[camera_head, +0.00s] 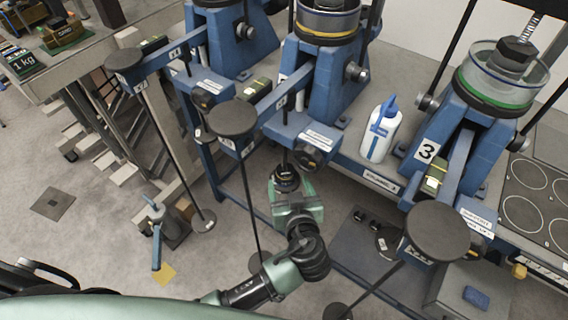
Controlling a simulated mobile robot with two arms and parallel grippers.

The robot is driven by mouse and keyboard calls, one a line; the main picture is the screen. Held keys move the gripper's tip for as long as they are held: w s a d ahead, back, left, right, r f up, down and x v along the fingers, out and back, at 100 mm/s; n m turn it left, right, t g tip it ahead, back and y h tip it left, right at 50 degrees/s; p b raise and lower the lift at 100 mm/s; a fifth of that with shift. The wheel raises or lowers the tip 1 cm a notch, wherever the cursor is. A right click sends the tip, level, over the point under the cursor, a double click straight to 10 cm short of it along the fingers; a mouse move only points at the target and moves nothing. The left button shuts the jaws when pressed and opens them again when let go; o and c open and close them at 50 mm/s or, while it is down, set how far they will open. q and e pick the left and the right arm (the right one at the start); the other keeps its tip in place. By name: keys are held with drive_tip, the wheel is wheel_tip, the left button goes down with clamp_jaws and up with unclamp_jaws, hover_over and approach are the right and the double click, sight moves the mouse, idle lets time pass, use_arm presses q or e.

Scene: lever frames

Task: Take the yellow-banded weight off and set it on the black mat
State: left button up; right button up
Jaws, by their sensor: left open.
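My green gripper body hides part of what lies behind. A black mat (516,178) with white circle outlines lies on the bench at the far right. My right gripper is not in view.
Blue lever frames with round black plates stand across the bench, one marked 3 (427,151). A white and blue bottle (382,130) stands between two of them. Thin vertical rods flank my left arm. A blue sponge (475,297) lies on a grey box at lower right.

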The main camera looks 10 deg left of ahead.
sight(286, 171)
use_arm(q)
drive_tip(key=x, duration=0.4)
drive_tip(key=p+x, duration=0.1)
drive_tip(key=x, duration=0.1)
drive_tip(key=shift+w+f, duration=0.25)
drive_tip(key=shift+f, duration=0.15)
drive_tip(key=c, duration=1.5)
